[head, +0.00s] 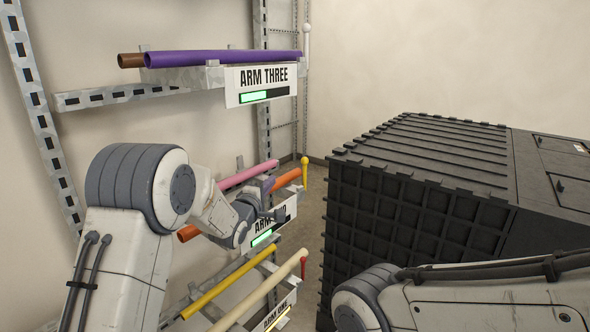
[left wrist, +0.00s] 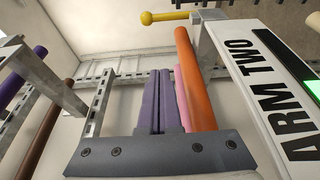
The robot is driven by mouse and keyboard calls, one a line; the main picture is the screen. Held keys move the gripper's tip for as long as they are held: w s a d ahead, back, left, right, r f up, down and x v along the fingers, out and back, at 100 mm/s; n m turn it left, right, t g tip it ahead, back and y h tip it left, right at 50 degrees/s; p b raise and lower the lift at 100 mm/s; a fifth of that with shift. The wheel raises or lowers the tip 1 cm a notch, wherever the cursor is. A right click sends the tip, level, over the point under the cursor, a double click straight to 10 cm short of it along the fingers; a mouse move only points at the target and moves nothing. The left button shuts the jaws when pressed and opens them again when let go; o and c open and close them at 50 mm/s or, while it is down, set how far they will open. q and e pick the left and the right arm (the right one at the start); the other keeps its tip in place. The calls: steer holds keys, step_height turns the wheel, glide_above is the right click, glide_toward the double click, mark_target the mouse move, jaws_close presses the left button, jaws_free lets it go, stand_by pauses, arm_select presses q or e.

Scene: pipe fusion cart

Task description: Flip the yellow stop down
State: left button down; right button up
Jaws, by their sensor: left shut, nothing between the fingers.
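The yellow stop (head: 305,170) stands upright at the outer end of the arm labelled ARM TWO, its ball at the top. In the left wrist view the yellow stop (left wrist: 165,17) shows at the top, beyond the fingers. An orange pipe (left wrist: 194,80) and a pink pipe (head: 247,175) lie on that arm, behind the stop. My left gripper (head: 266,184) is shut and empty, beside the pipes and short of the stop. Its closed fingers (left wrist: 158,100) also show in the left wrist view. My right gripper is out of view.
Above is the ARM THREE sign (head: 263,84) with a purple pipe (head: 225,58) and a white stop (head: 306,40). Below, a yellow pipe (head: 230,282) and a red stop (head: 303,266) show. A large black ribbed box (head: 420,200) stands right, with a gap between.

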mark_target(304, 175)
arm_select(q)
steer(key=w+d+p, duration=0.1)
steer(key=w+d, duration=0.1)
steer(key=w, duration=0.1)
steer(key=w+d+p, duration=0.2)
steer(key=w, duration=0.1)
steer(key=w+d+p, duration=0.2)
steer(key=w, duration=0.1)
steer(key=shift+w+r, duration=0.15)
steer(key=shift+d+p, duration=0.35)
steer(key=shift+d, duration=0.1)
steer(key=shift+w+r+p, duration=0.1)
steer(key=shift+w+p, duration=0.05)
steer(key=shift+p, duration=0.2)
steer(key=shift+d+g, duration=0.1)
steer(key=shift+g, duration=0.2)
steer(key=shift+w, duration=0.1)
